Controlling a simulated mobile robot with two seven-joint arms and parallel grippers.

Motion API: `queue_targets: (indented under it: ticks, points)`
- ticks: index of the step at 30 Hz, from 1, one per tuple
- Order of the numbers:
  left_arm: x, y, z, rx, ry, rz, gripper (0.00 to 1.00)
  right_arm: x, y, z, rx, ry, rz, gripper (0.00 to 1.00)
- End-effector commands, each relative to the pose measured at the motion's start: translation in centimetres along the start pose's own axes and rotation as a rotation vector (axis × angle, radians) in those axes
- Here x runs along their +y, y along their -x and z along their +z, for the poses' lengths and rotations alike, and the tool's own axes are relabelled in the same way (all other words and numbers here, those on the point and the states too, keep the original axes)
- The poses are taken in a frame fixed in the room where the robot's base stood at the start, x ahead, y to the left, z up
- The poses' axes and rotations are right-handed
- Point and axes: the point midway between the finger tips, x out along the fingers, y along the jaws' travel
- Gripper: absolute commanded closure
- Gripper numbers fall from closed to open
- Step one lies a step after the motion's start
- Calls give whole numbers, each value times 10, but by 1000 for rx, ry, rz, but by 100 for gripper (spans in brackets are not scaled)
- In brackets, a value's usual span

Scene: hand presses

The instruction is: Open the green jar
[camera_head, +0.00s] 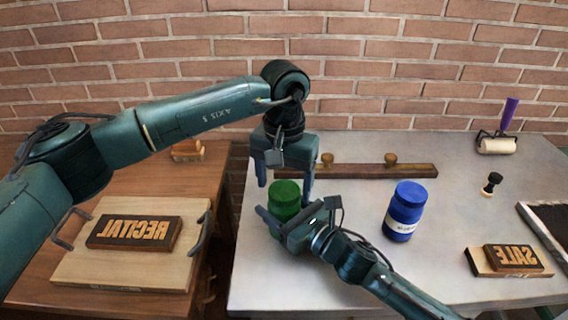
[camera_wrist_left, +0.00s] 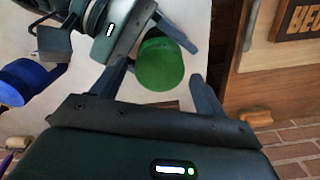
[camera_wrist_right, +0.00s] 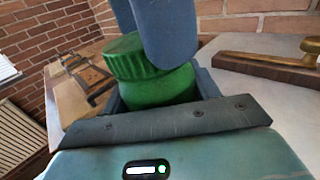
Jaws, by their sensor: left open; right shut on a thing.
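The green jar (camera_head: 284,197) stands upright on the grey table with its ribbed lid on top. My right gripper (camera_head: 280,222) is shut around the jar's body from the front right. The right wrist view shows the lid and body of the green jar (camera_wrist_right: 145,72) between that gripper's fingers. My left gripper (camera_head: 285,188) points down from above, open, with its fingers on either side of the lid. In the left wrist view the green lid (camera_wrist_left: 160,64) shows between the open fingertips, apart from them as far as I can see.
A blue jar (camera_head: 404,211) stands to the right. A wooden bar with brass knobs (camera_head: 355,170) lies behind. A SALE block (camera_head: 513,257), a stamp (camera_head: 491,183) and a roller (camera_head: 497,144) are further right.

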Motion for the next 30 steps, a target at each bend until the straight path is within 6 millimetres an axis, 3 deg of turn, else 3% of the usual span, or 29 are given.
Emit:
queue_targets:
  ticks: [12,27,30]
  points:
    - [0,-9,0,2,0,0,28,-1,0,-1,2,1,-2,100]
    - [0,-9,0,1,1,-1,68,-1,0,-1,2,1,-2,100]
    - [0,-9,0,1,2,-1,73,-1,0,-1,2,1,-3,100]
